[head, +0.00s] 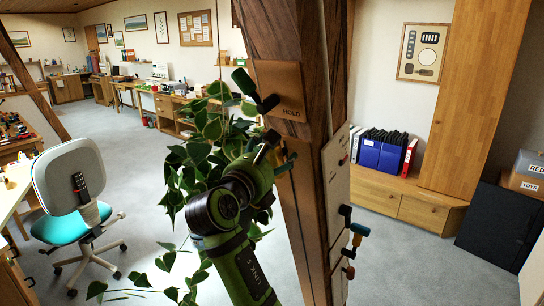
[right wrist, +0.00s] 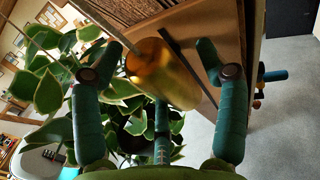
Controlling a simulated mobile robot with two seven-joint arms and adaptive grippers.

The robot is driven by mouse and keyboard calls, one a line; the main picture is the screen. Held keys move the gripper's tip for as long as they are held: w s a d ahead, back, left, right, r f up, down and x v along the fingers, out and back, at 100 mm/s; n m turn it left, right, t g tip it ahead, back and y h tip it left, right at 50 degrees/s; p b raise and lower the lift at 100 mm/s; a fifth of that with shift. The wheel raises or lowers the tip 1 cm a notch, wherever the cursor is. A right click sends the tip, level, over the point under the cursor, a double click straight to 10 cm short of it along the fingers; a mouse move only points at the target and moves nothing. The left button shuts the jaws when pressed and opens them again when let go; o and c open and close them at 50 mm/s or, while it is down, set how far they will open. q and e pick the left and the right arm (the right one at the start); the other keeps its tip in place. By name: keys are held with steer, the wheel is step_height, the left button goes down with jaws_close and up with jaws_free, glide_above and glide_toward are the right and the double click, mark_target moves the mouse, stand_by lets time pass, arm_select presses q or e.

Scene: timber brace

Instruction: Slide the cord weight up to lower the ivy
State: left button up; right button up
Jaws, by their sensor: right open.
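A brass-coloured rounded piece (right wrist: 162,75), which looks like the cord weight, shows in the right wrist view between the spread teal fingers of my right gripper (right wrist: 160,50). The gripper is open, and I cannot tell whether a finger touches the piece. In the head view my right gripper (head: 268,150) is at the near side of the timber post (head: 293,35), below a plate marked HOLD (head: 280,90); the weight is not clear there. The leafy ivy (head: 195,155) hangs left of the post, partly behind my green arm. My left gripper is not in view.
Teal and orange pegs (head: 358,235) stick out from the post's right side, next to a pale board (head: 337,185). A chair (head: 75,195) stands at left. A low wooden cabinet (head: 415,208) with binders is behind, at right. Grey floor lies open between.

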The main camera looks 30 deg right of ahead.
steer(key=v, duration=1.2)
